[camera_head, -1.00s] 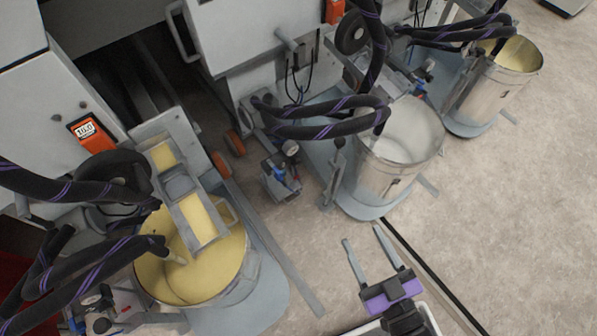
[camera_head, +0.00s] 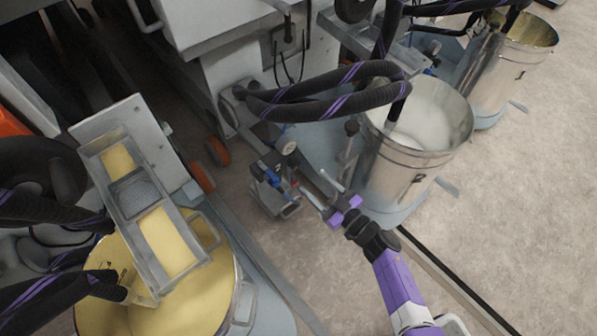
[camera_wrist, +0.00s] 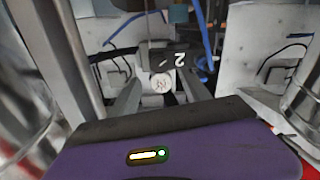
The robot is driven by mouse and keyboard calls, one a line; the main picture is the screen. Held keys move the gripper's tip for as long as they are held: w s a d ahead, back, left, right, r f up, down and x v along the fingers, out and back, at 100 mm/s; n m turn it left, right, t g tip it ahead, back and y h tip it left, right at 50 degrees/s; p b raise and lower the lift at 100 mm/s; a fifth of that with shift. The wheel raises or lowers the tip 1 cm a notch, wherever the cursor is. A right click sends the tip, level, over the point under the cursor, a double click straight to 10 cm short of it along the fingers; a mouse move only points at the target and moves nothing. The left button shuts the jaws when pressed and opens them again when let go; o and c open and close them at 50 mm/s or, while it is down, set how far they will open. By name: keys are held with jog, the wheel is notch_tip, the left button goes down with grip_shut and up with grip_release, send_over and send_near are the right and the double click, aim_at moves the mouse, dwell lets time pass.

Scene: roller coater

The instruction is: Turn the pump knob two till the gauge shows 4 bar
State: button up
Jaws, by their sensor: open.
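The pump unit (camera_head: 275,190) stands low on the floor between the two nearer drums, with blue and red fittings. A small round gauge (camera_head: 287,147) is on its upper part; its reading is too small to make out. In the wrist view, a round pale face (camera_wrist: 161,83) with a reddish mark sits below a black plate marked 2 (camera_wrist: 180,60); I cannot tell whether it is the knob. My gripper (camera_head: 317,184) is open, its fingers pointing at the pump from the right. In the wrist view the fingers of my gripper (camera_wrist: 162,90) flank the round face, apparently without contact.
Drum 2 (camera_head: 393,168) stands close right of my gripper, with black hoses (camera_head: 325,105) above. A drum of yellow liquid (camera_head: 238,296) is at lower left. Another drum (camera_head: 500,80) stands at the back right. Open floor (camera_head: 520,210) lies to the right.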

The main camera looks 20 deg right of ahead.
aim_at(297, 165)
jog(key=b+x, duration=0.3)
jog(key=x, duration=0.3)
jog(key=shift+w, duration=0.35)
jog(key=shift+w+a, duration=0.2)
jog(key=shift+w, duration=0.2)
grip_shut()
jog(key=shift+r, duration=0.1)
